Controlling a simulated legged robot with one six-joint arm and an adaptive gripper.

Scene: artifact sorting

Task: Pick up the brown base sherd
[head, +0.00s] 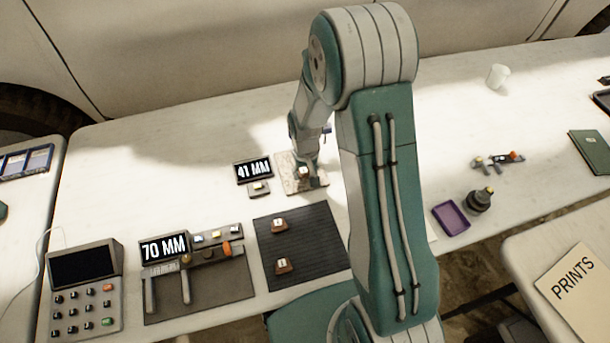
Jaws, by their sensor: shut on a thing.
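My gripper (306,168) is low over a pale speckled slab (290,184) near the middle of the table. It is shut on a small brown sherd with a white label (303,173), mostly hidden by the fingers. I cannot tell whether the sherd touches the slab. Two other brown sherds with white labels lie on the black ribbed mat (313,236): one nearer the back (279,225) and one nearer the front (283,266). The view is too small to tell which sherd is a base piece.
A "41 MM" display (253,171) stands just left of the slab. A caliper stand with a "70 MM" display (164,247) and a keypad console (83,287) stand at left. A purple tray (451,218), dark weight (479,201) and white cup (497,76) are at right.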

